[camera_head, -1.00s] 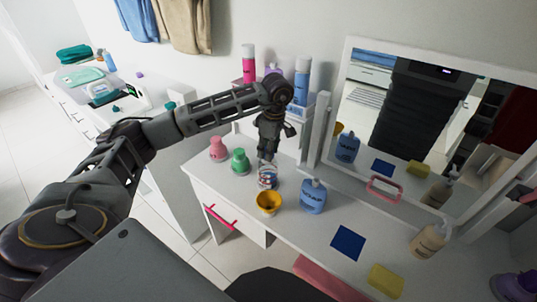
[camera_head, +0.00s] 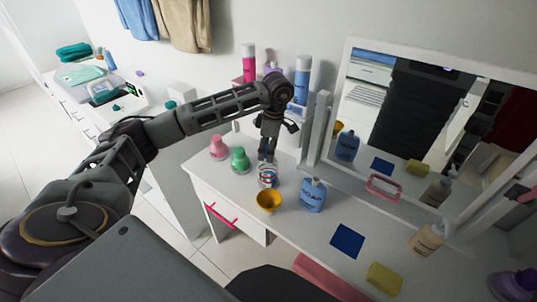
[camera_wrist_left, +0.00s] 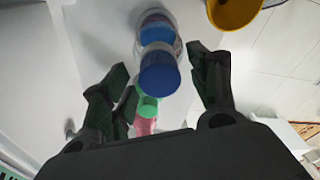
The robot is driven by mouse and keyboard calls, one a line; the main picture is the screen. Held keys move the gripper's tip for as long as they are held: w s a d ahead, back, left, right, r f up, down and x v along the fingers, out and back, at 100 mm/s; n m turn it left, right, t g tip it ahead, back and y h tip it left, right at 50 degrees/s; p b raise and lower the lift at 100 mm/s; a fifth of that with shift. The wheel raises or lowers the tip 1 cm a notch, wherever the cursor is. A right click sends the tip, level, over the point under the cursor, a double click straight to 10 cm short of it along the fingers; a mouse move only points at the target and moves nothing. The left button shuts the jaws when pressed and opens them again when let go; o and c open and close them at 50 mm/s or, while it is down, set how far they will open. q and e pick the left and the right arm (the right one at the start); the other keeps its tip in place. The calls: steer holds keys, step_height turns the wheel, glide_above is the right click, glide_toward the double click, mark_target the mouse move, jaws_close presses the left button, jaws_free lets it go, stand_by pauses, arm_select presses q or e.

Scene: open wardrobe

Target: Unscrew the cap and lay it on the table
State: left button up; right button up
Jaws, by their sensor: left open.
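A clear jar (camera_head: 268,181) with coloured bands stands upright on the white table (camera_head: 225,185). In the left wrist view the jar (camera_wrist_left: 156,20) has a blue cap (camera_wrist_left: 160,74) at its near end. My left gripper (camera_head: 267,157) points down right above the jar in the head view, hiding most of the cap. In the left wrist view the left gripper (camera_wrist_left: 161,62) is open, with one finger on each side of the cap and a visible gap to both. My right gripper is not in view.
A yellow cup (camera_head: 269,201) and a blue soap bottle (camera_head: 312,195) stand close to the jar. Pink (camera_head: 219,147) and green (camera_head: 240,160) bottles stand to its left. A blue square (camera_head: 347,241) and yellow sponge (camera_head: 384,279) lie right. A mirror (camera_head: 420,130) stands behind.

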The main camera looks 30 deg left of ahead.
arm_select(q)
steer(key=shift+m, duration=0.3)
steer(key=shift+c, duration=0.3)
steer(key=shift+m+t+b, duration=0.3)
steer(key=shift+m+b, duration=0.3)
steer(key=shift+m, duration=1.1)
steer(key=shift+m+b, duration=0.65)
steer(key=shift+m, duration=1.55)
steer(key=shift+m+t+b, duration=0.5)
steer(key=shift+m+b, duration=0.05)
steer(key=shift+m, duration=1.65)
steer(key=shift+m+h+b, duration=0.3)
steer(key=shift+m+b, duration=0.15)
steer(key=shift+m, duration=1.75)
